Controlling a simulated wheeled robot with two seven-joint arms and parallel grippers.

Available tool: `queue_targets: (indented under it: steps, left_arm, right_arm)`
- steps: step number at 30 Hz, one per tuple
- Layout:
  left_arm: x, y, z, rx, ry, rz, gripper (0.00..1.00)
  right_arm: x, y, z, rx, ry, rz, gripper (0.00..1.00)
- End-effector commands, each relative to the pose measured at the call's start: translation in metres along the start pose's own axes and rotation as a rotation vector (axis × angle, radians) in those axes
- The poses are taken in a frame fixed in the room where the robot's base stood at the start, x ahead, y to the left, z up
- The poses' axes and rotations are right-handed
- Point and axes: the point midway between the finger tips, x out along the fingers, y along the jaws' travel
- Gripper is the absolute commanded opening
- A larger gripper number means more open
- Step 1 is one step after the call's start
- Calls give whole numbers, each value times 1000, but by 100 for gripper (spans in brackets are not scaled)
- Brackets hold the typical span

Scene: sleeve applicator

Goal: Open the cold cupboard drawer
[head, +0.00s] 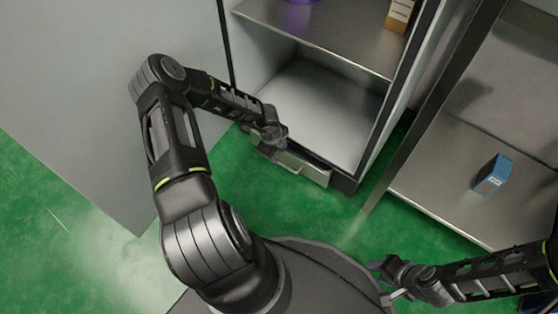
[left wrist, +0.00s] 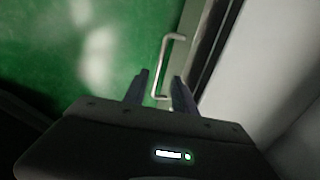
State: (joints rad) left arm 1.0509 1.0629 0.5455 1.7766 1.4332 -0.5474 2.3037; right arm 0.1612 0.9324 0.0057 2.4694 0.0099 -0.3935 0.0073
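The cold cupboard (head: 330,100) stands open-fronted at the top centre of the head view. Its low grey drawer (head: 306,170) is at the bottom front, partly hidden by my left gripper (head: 268,150). In the left wrist view the drawer's metal bar handle (left wrist: 179,38) stands out from the drawer front. My left gripper (left wrist: 160,85) is open there, its two fingers apart, with the near end of the handle showing between and beyond the tips. I cannot tell whether they touch it. My right gripper (head: 383,280) appears open and empty at the lower right.
A shelf inside the cupboard holds a purple item (head: 300,2) and a small box (head: 399,14). A steel shelf unit (head: 440,180) at the right carries a blue carton (head: 493,174). A grey wall panel (head: 100,90) is at the left. Green floor lies free before the drawer.

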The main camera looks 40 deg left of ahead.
Motion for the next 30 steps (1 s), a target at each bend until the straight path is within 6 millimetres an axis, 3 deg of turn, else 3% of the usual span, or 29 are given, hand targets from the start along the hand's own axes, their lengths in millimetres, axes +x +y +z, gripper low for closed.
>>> queue_targets:
  steps: [12,24,30]
  left_arm:
    - [64,1,0,0,1,0,33]
    - [69,0,0,2,0,0,33]
    - [69,0,0,2,0,0,16]
  right_arm:
    - [34,11,-3,3,13,-2,36]
    - [34,11,-4,3,12,-3,36]
    - [34,11,-4,3,12,-3,36]
